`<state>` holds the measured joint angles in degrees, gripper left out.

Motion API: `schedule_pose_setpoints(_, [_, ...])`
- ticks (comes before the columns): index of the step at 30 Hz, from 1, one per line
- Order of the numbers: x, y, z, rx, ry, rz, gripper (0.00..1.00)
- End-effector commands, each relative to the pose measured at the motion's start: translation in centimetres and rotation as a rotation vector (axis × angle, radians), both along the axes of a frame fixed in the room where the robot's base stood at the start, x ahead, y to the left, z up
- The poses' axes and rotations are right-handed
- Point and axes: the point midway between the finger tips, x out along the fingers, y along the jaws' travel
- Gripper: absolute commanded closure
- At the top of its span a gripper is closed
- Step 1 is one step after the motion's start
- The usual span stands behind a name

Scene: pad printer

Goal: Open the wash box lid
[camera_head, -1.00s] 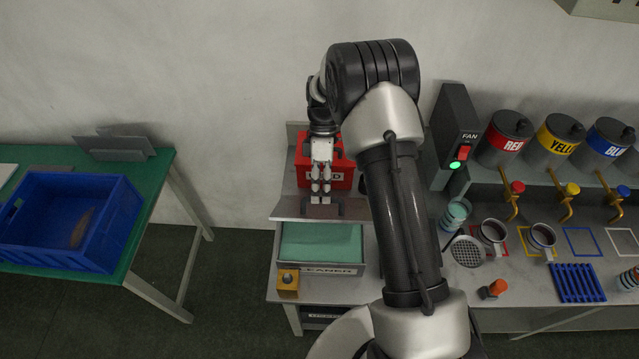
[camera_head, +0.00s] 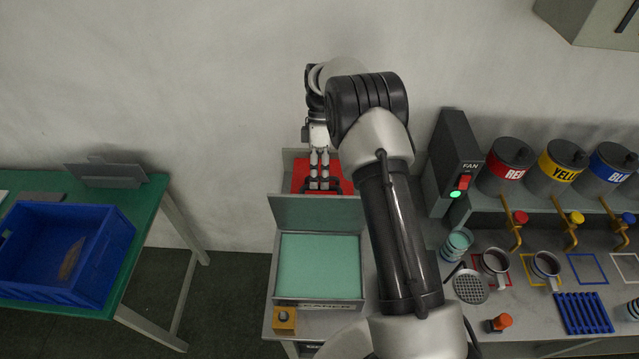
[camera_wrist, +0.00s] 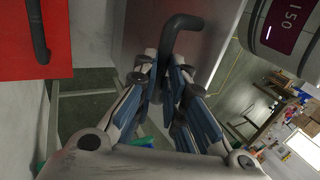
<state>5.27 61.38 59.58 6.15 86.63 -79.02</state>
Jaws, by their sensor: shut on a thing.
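The wash box (camera_head: 274,270) stands left of my arm in the head view, with light green liquid or lining showing in it. Its grey lid (camera_head: 318,213) is raised at the box's back edge and looks about upright. My gripper (camera_head: 320,186) is at the lid's upper edge, shut on the dark lid handle. In the wrist view the bent black handle (camera_wrist: 183,30) runs between the fingers of my gripper (camera_wrist: 172,85). The handle's lower part is hidden by the fingers.
A red box (camera_head: 300,176) stands close behind the lid. A small yellow block (camera_head: 284,318) sits at the wash box's front left. The fan unit (camera_head: 455,170) and mugs are to the right. A blue crate (camera_head: 110,262) lies on the green table at left.

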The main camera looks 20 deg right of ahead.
Motion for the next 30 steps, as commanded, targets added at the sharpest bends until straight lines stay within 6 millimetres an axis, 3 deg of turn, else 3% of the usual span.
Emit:
schedule_pose_setpoints(1, [-0.45, -0.16, -2.1, -0.002, 0.015, 0.002, 1.0])
schedule_pose_setpoints(14, [-0.27, -0.22, -2.11, -0.003, 0.016, 0.005, 1.0])
schedule_pose_setpoints(15, [-0.27, -0.22, -2.11, -0.003, 0.016, 0.005, 0.88])
schedule_pose_setpoints(24, [-0.13, -0.13, -1.71, -0.002, 0.012, 0.003, 0.68])
schedule_pose_setpoints(30, [-0.08, -0.1, -1.56, -0.001, 0.011, 0.001, 0.67])
